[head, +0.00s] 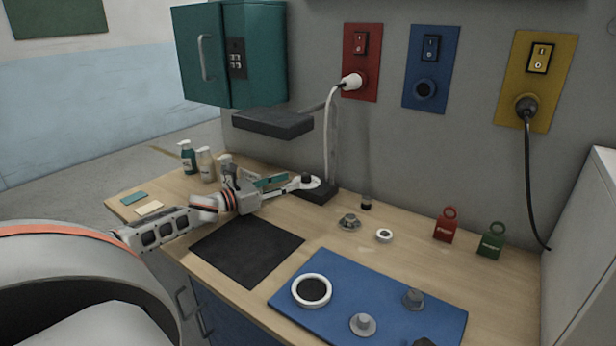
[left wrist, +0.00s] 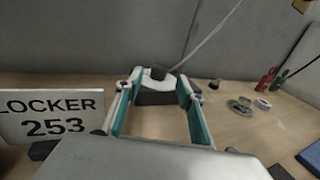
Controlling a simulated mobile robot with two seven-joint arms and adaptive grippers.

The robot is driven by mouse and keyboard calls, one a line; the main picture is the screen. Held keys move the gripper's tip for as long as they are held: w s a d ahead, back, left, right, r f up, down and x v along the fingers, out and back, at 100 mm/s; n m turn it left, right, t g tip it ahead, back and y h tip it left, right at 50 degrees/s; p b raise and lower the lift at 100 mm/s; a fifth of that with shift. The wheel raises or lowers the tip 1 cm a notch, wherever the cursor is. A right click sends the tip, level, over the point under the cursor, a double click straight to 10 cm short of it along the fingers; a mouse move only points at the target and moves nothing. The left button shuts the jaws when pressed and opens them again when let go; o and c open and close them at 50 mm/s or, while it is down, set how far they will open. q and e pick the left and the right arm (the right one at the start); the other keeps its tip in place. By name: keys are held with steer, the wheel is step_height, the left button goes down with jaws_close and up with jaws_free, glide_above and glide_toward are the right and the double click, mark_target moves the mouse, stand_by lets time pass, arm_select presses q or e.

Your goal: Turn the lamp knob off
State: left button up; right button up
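The desk lamp has a flat black head (head: 272,123) and a dark base (head: 324,194) near the wall. A small dark knob (head: 306,177) sits on a white disc on the base. The knob also shows in the left wrist view (left wrist: 158,72), just beyond the fingertips and roughly between them. My left gripper (head: 290,183) reaches in low over the table toward the knob. Its teal-padded fingers (left wrist: 160,88) are spread apart with nothing held. I cannot tell whether they touch the disc. No glow shows at the lamp head. My right gripper is not in view.
Several bottles (head: 205,163) stand left of my left gripper. A black mat (head: 247,250) and blue mat (head: 345,285) with round parts lie in front. A white plug (head: 351,82) sits in the red wall panel.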

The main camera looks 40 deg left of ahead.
mark_target(306, 175)
arm_select(q)
steer(key=shift+w, duration=0.2)
steer(key=shift+x, duration=3.7)
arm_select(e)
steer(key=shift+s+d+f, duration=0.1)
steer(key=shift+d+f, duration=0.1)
arm_select(q)
steer(key=shift+c, duration=0.3)
